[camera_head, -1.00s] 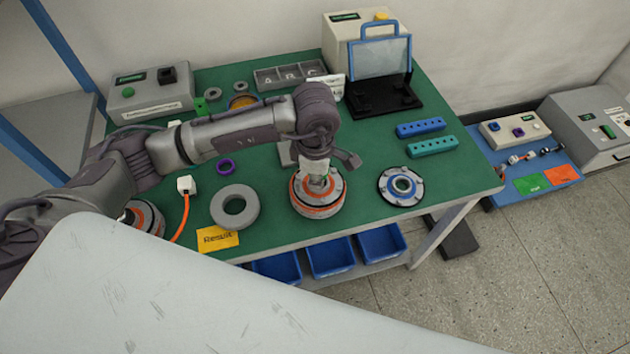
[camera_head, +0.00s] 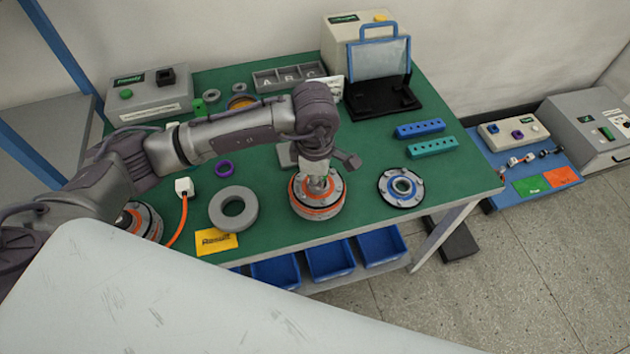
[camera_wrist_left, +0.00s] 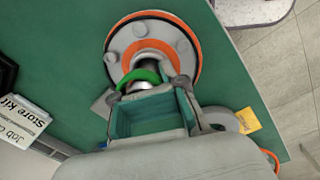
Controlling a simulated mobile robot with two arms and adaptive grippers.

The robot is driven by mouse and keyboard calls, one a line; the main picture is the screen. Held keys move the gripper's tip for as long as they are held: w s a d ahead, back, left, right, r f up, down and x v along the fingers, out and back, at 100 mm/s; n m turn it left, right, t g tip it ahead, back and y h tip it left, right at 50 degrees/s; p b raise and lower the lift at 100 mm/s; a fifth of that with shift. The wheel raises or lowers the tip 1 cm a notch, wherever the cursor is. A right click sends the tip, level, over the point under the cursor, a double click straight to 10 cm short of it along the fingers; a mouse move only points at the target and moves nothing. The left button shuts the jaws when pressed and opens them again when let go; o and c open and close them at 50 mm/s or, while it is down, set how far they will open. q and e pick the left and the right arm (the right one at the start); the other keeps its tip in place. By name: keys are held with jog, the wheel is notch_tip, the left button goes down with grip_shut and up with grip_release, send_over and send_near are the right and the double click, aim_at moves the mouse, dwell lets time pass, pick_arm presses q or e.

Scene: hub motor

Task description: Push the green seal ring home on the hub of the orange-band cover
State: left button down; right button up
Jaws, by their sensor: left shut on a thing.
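The orange-band cover (camera_head: 302,207) is a grey round part with an orange band, standing near the front middle of the table. It fills the top of the left wrist view (camera_wrist_left: 188,78). My left gripper (camera_head: 317,184) points down at its centre. In the left wrist view the gripper (camera_wrist_left: 150,84) is shut on the green seal ring (camera_wrist_left: 136,78), which shows as an arc beside the metal hub (camera_wrist_left: 148,66). The gripper hides part of the ring, so I cannot tell how far down it sits. My right gripper is not in view.
A blue-ringed cover (camera_head: 389,198) lies to the right and a grey ring (camera_head: 218,222) to the left. Another orange-banded part (camera_head: 152,222) is partly behind my arm. A yellow card (camera_head: 216,242) and blue bins (camera_head: 328,258) are at the front.

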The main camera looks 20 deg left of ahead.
aim_at(315, 195)
pick_arm(q)
jog(key=shift+s+f+g+b, duration=0.2)
jog(key=shift+s+f, duration=0.2)
jog(key=shift+f, duration=0.3)
jog(key=shift+s+f+g+b, duration=0.1)
jog(key=shift+s+f+b, duration=0.2)
jog(key=shift+f, duration=0.45)
dwell(4.1)
jog(key=c, duration=0.9)
grip_release()
jog(key=shift+s, duration=0.2)
jog(key=shift+o, duration=0.5)
jog(key=shift+w+f, duration=0.1)
jog(key=shift+w, duration=0.3)
jog(key=shift+w+r, duration=0.15)
jog(key=shift+r, duration=0.45)
jog(key=r, duration=0.8)
jog(key=shift+d+r, duration=0.15)
jog(key=shift+d, duration=0.05)
